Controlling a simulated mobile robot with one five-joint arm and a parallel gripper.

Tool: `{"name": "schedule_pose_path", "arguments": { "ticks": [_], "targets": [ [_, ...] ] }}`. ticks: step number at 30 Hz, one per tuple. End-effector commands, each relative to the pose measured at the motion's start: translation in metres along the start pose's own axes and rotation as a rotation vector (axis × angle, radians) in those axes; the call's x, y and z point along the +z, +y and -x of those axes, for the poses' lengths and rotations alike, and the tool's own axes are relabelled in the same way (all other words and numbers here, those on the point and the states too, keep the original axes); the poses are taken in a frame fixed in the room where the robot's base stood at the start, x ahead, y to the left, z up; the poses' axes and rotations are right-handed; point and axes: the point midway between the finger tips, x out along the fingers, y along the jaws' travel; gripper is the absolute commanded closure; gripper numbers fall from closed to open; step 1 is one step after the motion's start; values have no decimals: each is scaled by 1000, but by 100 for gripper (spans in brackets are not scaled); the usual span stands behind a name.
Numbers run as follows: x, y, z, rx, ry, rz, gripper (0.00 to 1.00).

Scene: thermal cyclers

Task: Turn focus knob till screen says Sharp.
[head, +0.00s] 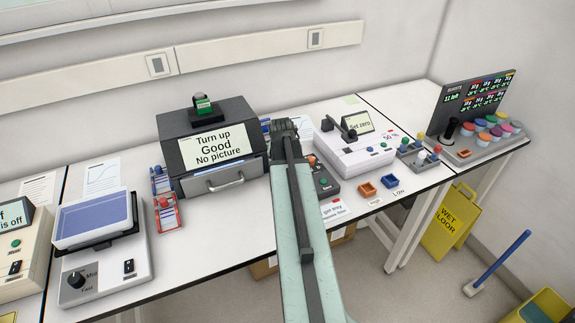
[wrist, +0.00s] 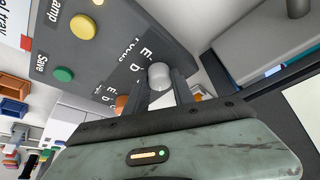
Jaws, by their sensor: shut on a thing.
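A dark grey control panel (wrist: 110,50) with a label that seems to read Focus fills the upper part of the wrist view. My gripper (wrist: 163,85) is shut on a pale round knob (wrist: 160,74) on this panel, one dark finger on each side. In the head view my gripper (head: 284,130) is seen from behind, and my arm hides the knob and most of the panel (head: 323,182). The screen (head: 211,148) on the dark imager box (head: 172,128) reads "Turn up", "Good", "No picture".
A yellow Lamp button (wrist: 83,27), a green Save button (wrist: 63,74) and an orange knob (wrist: 122,102) are on the panel. A white balance-like device (head: 352,158) stands right of my arm. Orange and blue trays (head: 367,190) lie at the bench front.

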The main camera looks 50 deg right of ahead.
Motion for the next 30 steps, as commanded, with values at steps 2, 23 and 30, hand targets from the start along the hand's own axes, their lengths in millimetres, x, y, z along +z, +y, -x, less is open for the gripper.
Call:
{"name": "schedule_pose_path", "arguments": {
  "ticks": [2,23,30],
  "targets": [
    [0,1,0,6,0,-9,100],
    [0,1,0,8,-1,-15,48],
    [-1,1,8,7,-1,-15,48]
  ]
}}
